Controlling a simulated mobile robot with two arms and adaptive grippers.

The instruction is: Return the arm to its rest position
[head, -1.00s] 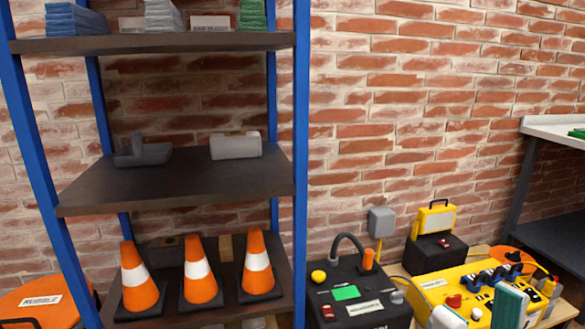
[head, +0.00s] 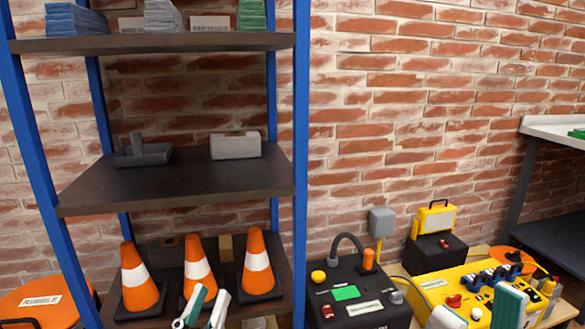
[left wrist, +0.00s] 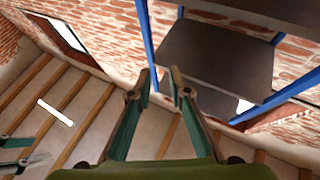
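My left gripper (head: 206,302) shows at the bottom of the head view, in front of the lower shelf and the orange cones. Its two teal and white fingers are apart with nothing between them. In the left wrist view its fingers (left wrist: 162,84) also stand apart and empty. My right gripper (head: 474,306) is at the lower right of the head view, in front of the yellow device. Its fingers are wide apart, and I see nothing held between them. Most of both arms is out of the head view.
A blue-posted shelf (head: 170,190) stands at the left, with a grey tray (head: 145,156), a grey block (head: 236,147) and cones (head: 258,265). A black device (head: 350,292) and a yellow device (head: 460,290) sit at the right. A workbench (head: 555,130) is at the far right.

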